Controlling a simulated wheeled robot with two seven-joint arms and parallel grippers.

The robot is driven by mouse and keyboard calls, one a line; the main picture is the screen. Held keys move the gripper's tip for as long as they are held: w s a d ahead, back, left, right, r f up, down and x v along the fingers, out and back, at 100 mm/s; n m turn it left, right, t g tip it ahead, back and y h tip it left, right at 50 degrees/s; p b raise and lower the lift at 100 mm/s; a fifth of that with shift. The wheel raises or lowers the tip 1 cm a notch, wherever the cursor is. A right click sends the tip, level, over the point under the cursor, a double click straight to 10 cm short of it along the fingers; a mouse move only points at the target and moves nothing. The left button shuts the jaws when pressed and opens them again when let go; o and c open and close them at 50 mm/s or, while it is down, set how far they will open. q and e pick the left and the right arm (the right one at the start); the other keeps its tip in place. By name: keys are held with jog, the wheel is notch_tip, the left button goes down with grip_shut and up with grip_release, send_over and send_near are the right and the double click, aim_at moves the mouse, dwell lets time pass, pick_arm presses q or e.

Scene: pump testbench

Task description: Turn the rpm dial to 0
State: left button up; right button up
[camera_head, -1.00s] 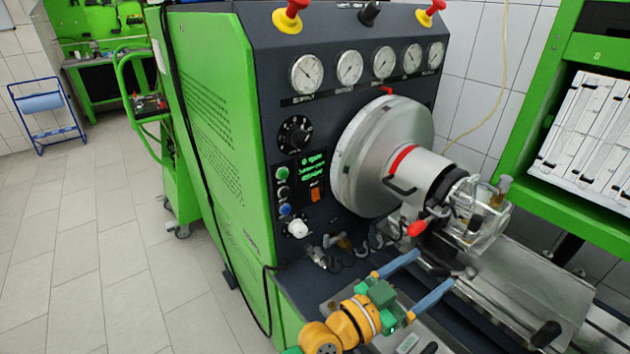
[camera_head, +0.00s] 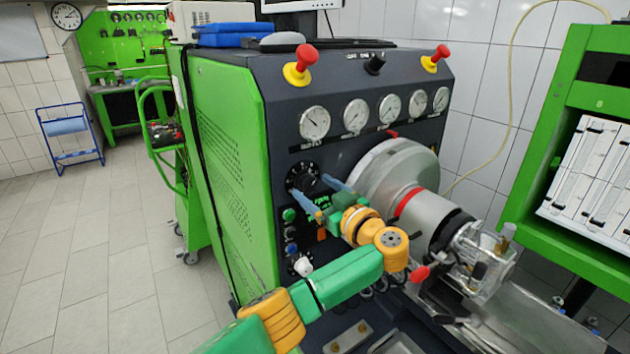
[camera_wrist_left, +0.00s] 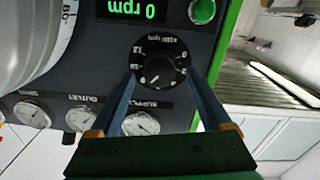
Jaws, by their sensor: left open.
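The rpm dial (camera_head: 303,173) is a round black knob with white markings on the dark front panel of the green testbench. My left gripper (camera_head: 308,184) is open in front of it, its two blue fingers pointing at the panel and partly covering the dial. In the left wrist view the dial (camera_wrist_left: 158,64), labelled x100 rpm, appears upside down between the fingertips (camera_wrist_left: 160,75). I cannot tell whether the fingers touch it. A green display (camera_wrist_left: 138,8) reads 0 rpm. My right gripper is not in view.
Pressure gauges (camera_head: 315,122) sit above the dial. A green button (camera_head: 289,215) and other controls lie below it. The large silver drum (camera_head: 385,170) protrudes close to the right of my left gripper. Red-and-yellow knobs (camera_head: 300,66) stand on the panel's top.

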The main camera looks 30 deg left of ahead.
pick_arm(q)
jog(key=shift+w+a, duration=0.25)
jog(key=shift+a, duration=0.3)
jog(key=shift+d, duration=0.15)
jog(key=shift+c, duration=0.5)
jog(key=c, duration=0.3)
grip_shut()
jog(key=shift+f, duration=0.1)
